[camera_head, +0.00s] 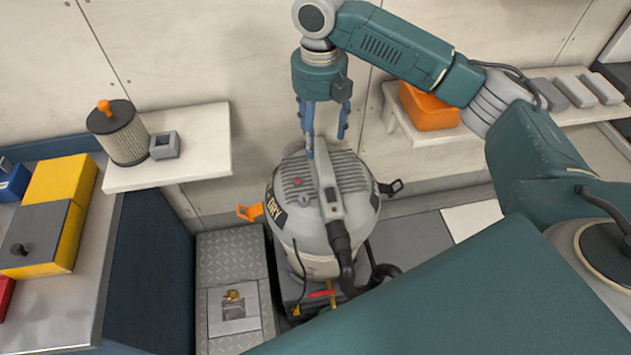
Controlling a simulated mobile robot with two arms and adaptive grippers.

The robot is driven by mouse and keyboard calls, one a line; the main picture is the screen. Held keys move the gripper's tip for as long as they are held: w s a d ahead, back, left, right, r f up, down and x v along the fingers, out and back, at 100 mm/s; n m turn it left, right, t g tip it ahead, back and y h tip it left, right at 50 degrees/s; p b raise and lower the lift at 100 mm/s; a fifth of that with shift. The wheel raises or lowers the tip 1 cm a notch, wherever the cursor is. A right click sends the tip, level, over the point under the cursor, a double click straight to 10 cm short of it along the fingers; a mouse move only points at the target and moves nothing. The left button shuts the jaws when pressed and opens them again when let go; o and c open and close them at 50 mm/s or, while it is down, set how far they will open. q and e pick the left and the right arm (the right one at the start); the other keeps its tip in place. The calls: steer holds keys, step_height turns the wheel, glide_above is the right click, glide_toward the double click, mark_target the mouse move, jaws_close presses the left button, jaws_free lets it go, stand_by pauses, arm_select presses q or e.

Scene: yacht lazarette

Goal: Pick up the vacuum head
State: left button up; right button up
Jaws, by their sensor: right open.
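The vacuum head (352,177) is the rounded grey top of a wet/dry vacuum standing on the floor in the middle of the view. It has a ribbed lid, a raised grey handle (329,190) along its top and a dark hose at the front. It sits on the pale drum (312,262). An orange latch (250,212) sticks out at its left and a black latch (391,187) at its right. My right gripper (326,130) points down over the back of the head, open and empty. I cannot tell whether its left fingertip touches the handle. My left gripper is not in view.
A left shelf (205,160) holds a pleated filter (122,135) and a small grey square part (165,146). A right shelf carries an orange box (428,108) and grey blocks. A bench with yellow boxes (60,181) stands at left. The wall is close behind the vacuum.

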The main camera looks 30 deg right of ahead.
glide_above(320, 163)
steer(key=f, duration=0.4)
steer(key=shift+s+p, duration=0.25)
steer(key=shift+p, duration=0.1)
steer(key=shift+f, duration=0.3)
steer(key=shift+f+p, duration=0.3)
steer(key=shift+f, duration=0.05)
step_height(320, 163, down, 4)
steer(key=shift+r+p, duration=0.2)
steer(key=shift+p, duration=0.3)
steer(key=shift+f, duration=0.4)
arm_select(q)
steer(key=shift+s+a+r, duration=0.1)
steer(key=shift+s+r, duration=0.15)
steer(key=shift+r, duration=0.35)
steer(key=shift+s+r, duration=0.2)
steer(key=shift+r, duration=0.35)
arm_select(e)
steer(key=shift+c, duration=0.5)
steer(key=c, duration=1.3)
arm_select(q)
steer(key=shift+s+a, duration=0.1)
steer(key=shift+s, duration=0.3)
arm_select(e)
steer(key=shift+w+r, duration=0.15)
steer(key=shift+w, duration=0.05)
jaws_close()
